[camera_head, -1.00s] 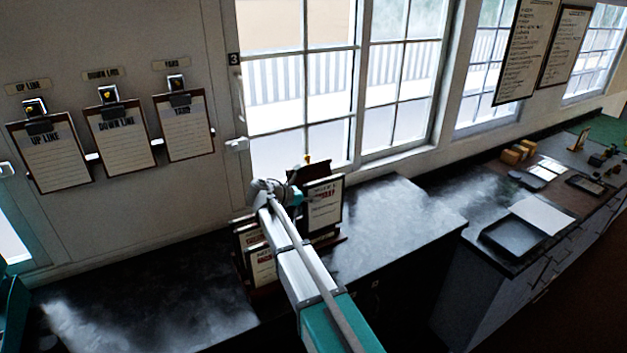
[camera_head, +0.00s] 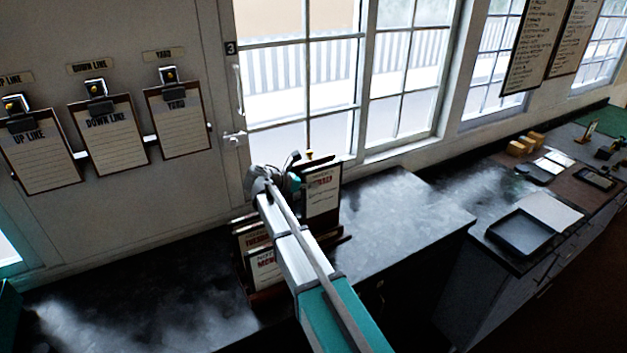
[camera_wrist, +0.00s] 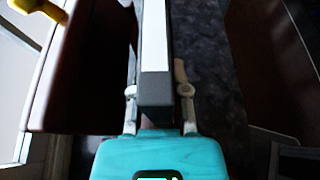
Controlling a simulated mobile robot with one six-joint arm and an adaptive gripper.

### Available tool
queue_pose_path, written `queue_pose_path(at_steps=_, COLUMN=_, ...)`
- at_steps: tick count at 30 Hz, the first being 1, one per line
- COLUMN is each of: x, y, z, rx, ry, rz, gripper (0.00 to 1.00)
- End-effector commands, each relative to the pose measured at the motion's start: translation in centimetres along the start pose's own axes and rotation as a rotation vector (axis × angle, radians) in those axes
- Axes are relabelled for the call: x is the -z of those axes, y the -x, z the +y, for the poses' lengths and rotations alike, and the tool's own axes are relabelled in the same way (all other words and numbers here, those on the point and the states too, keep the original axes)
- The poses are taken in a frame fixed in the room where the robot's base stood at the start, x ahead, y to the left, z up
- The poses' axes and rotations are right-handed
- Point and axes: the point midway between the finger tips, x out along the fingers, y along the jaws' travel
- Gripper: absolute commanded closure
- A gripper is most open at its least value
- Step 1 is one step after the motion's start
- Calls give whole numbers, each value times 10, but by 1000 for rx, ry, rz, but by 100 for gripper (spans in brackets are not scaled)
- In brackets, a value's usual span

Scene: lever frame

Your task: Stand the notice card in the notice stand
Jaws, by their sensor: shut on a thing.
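My gripper (camera_wrist: 159,92) shows in the wrist view with its two silver fingers shut on a narrow dark piece with a white strip, which looks like the notice card (camera_wrist: 154,45) seen edge-on. In the head view my gripper (camera_head: 296,180) is at the upper left of an upright, dark-framed card (camera_head: 322,195) with a white face and red print. The fingertips are hidden there. The dark wooden notice stand (camera_head: 336,239) is on the counter below and behind my arm. Other cards (camera_head: 265,268) stand at its left. I cannot tell whether the held card touches the stand.
Brown upright panels flank the gripper at left (camera_wrist: 88,70) and right (camera_wrist: 270,60) in the wrist view. The black counter (camera_head: 395,215) is clear to the right. Windows (camera_head: 300,80) are behind. Several clipboards (camera_head: 112,135) hang at left; a black tray (camera_head: 517,233) is at right.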

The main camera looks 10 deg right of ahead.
Motion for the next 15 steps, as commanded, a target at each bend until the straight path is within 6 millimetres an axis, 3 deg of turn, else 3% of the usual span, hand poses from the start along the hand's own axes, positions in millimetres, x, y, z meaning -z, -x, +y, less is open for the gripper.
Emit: queue_pose_path(at_steps=15, x=-3, y=-6, z=-2, rx=9, ry=-4, rz=-1, gripper=100)
